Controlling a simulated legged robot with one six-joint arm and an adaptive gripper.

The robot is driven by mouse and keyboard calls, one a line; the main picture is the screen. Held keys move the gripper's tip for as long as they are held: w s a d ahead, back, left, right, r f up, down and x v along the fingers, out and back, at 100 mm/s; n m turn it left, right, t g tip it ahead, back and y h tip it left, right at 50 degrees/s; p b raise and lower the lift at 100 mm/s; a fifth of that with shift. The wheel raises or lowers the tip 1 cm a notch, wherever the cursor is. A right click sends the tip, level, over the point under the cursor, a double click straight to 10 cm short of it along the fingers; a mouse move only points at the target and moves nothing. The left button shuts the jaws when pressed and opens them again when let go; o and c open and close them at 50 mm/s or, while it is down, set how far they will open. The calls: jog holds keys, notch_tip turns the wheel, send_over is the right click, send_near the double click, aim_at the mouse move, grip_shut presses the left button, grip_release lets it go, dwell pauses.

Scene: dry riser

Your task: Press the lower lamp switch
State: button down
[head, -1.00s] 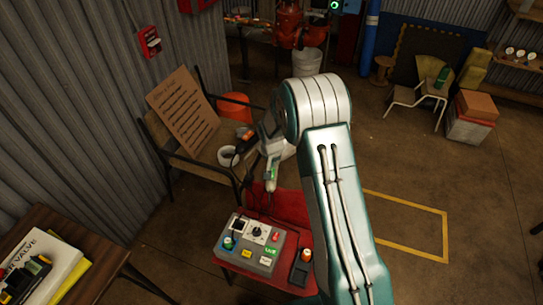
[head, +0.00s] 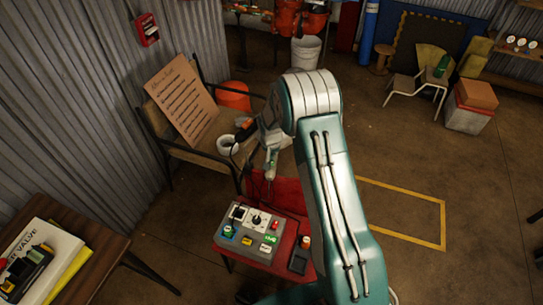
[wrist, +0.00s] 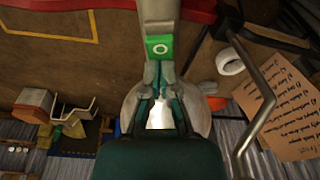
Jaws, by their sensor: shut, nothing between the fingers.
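A grey control box (head: 247,234) lies on a red seat or stand below my arm. I cannot tell which part is the lower lamp switch. My gripper (head: 269,176) points down above the box's far edge, apart from it.
A dark device with an orange top (head: 301,254) stands right of the box. A wooden table (head: 75,240) stands at left. Floor at right is open.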

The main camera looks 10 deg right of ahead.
jog(key=shift+s+f, duration=0.2)
jog(key=shift+s, duration=0.05)
jog(key=shift+s+a, duration=0.3)
jog(key=shift+s, duration=0.5)
jog(key=shift+r, duration=0.1)
jog(key=shift+r, duration=0.55)
notch_tip(320, 180, up, 13)
jog(key=s, duration=0.2)
jog(key=shift+s+a+f, duration=0.15)
jog(key=shift+a+f, duration=0.05)
jog(key=shift+a, duration=0.25)
jog(key=shift+a, duration=0.1)
